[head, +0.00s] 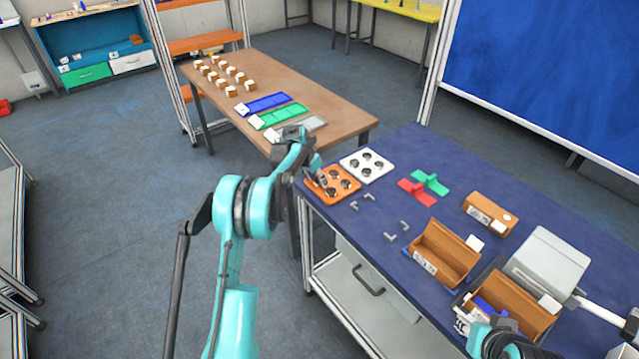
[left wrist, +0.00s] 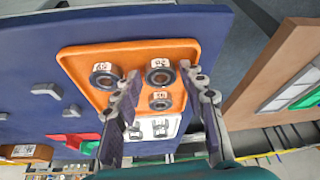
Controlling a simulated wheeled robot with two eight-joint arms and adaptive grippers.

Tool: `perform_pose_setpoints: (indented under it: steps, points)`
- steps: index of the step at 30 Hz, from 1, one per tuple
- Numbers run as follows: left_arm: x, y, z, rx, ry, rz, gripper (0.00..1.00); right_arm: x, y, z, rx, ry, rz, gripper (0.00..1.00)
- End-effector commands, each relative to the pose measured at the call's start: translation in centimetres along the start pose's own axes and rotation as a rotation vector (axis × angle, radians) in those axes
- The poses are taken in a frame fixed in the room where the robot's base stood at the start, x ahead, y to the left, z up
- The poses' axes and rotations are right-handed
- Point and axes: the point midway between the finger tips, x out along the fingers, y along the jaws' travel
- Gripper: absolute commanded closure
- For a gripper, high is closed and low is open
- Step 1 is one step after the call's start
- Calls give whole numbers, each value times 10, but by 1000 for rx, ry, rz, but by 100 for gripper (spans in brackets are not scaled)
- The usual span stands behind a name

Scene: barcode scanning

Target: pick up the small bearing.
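The orange tray (head: 349,193) holds several dark ring bearings and sits at the near left corner of the blue table. In the left wrist view, the tray (left wrist: 80,66) shows three labelled bearings: one at left (left wrist: 103,76), one at top middle (left wrist: 160,73), and a smaller-looking one (left wrist: 160,101) below it. My left gripper (head: 319,178) is over the tray. Its two fingers (left wrist: 159,78) are apart, with the two middle bearings showing between them and nothing held. The left finger may hide another bearing. My right arm shows at the bottom right; its fingers are unclear.
A white tray (head: 349,171) with several bearings stands beside the orange one. Grey brackets (head: 390,237), red (head: 417,193) and green (head: 430,182) parts and brown boxes (head: 446,250) lie to the right. A wooden table (head: 300,84) stands behind, across a gap.

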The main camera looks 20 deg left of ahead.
Motion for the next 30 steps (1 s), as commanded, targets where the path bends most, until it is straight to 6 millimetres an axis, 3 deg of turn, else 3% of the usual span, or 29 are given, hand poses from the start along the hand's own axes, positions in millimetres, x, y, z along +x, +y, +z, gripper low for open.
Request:
perform_pose_setpoints:
  steps: [1, 3, 4, 16, 24, 30]
  points:
    - [0, 0, 0, 0, 0, 0, 77, 0, 0, 0, 0, 0, 0, 66]
    - [0, 0, 0, 0, 0, 0, 95, 0, 0, 0, 0, 0, 0, 66]
    - [0, 0, 0, 0, 0, 0, 96, 0, 0, 0, 0, 0, 0, 66]
    - [-6, 0, -2, 0, 0, 0, 97, -2, 0, -2, 0, 0, 0, 66]
    - [-44, 2, -19, 1, 0, 0, 97, -14, 0, -10, 0, 0, 0, 66]
    - [-64, 52, -38, 5, -1, 2, 97, -23, 0, -16, 0, 0, 0, 66]
